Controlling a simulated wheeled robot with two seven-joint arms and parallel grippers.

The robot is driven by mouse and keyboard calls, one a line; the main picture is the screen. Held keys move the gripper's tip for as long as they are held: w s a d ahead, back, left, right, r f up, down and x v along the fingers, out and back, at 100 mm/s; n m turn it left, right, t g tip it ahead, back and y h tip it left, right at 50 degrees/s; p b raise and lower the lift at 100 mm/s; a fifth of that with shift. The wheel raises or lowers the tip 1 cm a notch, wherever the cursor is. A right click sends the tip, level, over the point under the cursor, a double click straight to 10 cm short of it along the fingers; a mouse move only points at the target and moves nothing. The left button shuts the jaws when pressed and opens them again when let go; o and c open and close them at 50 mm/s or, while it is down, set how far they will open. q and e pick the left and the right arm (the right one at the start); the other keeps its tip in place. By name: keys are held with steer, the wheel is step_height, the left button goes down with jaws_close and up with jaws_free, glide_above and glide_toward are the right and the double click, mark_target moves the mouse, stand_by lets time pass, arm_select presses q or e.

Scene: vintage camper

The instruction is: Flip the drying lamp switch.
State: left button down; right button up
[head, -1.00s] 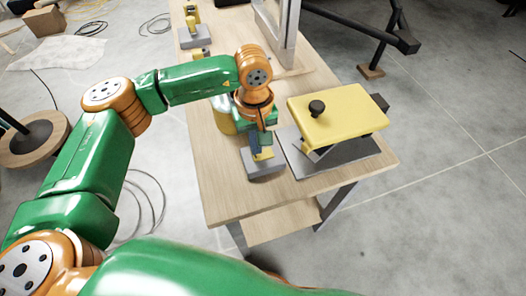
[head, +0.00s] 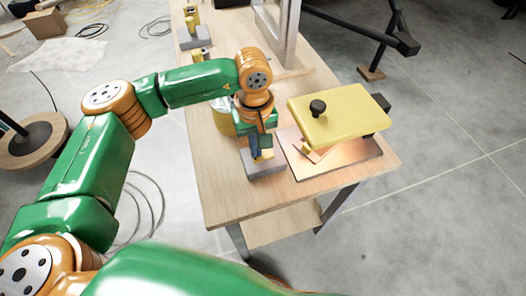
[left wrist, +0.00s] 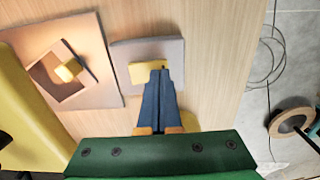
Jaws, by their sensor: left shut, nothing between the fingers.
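The switch is a grey block (head: 266,168) with a yellow lever (head: 264,156) on the near part of the table. In the left wrist view the block (left wrist: 126,52) and lever (left wrist: 150,72) lie straight ahead of my fingers. My left gripper (head: 258,148) is shut and empty, its tips at the lever; it also shows in the left wrist view (left wrist: 158,75). The tips overlap the lever there, and I cannot tell if they touch it. The drying lamp is a yellow panel (head: 345,112) with a black knob, above a plate (head: 355,167) lit warm orange. My right gripper is out of view.
A small square frame (left wrist: 62,76) lies on the lit plate, partly under the lamp panel. Another grey block with a yellow part (head: 194,38) stands at the table's far left. A yellowish container (head: 222,118) stands behind my left gripper. Cables lie on the floor.

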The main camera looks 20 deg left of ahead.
arm_select(q)
step_height(320, 180, up, 7)
steer(key=p, duration=0.3)
steer(key=shift+f+p, duration=0.15)
steer(key=shift+p, duration=0.2)
steer(key=shift+f, duration=0.1)
